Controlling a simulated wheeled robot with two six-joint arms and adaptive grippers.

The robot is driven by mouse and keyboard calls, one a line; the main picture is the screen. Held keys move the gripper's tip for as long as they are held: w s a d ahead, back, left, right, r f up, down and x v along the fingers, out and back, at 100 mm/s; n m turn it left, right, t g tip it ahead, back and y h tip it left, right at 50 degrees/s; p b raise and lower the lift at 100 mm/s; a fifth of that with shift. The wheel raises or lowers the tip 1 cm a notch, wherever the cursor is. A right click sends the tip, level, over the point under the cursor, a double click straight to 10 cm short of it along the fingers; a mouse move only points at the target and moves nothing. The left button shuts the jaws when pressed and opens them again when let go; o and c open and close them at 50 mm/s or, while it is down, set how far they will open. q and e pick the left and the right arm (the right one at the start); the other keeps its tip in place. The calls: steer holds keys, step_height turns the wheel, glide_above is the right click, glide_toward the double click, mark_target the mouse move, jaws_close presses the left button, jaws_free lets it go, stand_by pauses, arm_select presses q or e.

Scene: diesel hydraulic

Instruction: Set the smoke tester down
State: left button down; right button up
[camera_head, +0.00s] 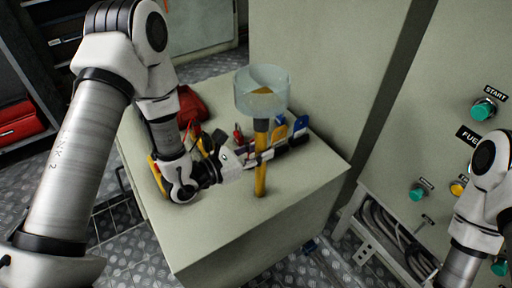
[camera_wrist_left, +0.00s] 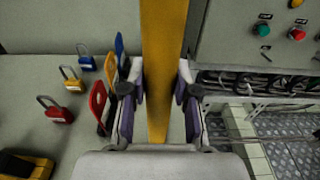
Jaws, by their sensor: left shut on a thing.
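The smoke tester (camera_head: 261,180) is a yellow pole with a dark collar and a clear cup (camera_head: 262,92) on top. It stands upright over the right part of the pale cabinet top (camera_head: 230,230). My left gripper (camera_head: 262,157) is shut around the pole below the collar. In the left wrist view the yellow pole (camera_wrist_left: 163,65) runs between the two fingers of the left gripper (camera_wrist_left: 158,98). I cannot tell whether the pole's lower end touches the cabinet top. My right arm shows at the right edge, but its gripper is out of view.
Red (camera_wrist_left: 55,112), yellow (camera_wrist_left: 72,82) and blue (camera_wrist_left: 86,60) padlocks stand on the cabinet top, beside coloured tags (camera_wrist_left: 98,100). A red case (camera_head: 190,105) lies at the back left. A control panel (camera_head: 440,110) with buttons stands at right. The cabinet's front strip is clear.

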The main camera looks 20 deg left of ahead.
arm_select(q)
steer(key=shift+s+d+r, duration=0.15)
steer(key=shift+s+d, duration=0.05)
steer(key=shift+f, duration=0.25)
steer(key=c, duration=0.9)
jaws_free()
steer(key=shift+r, duration=0.1)
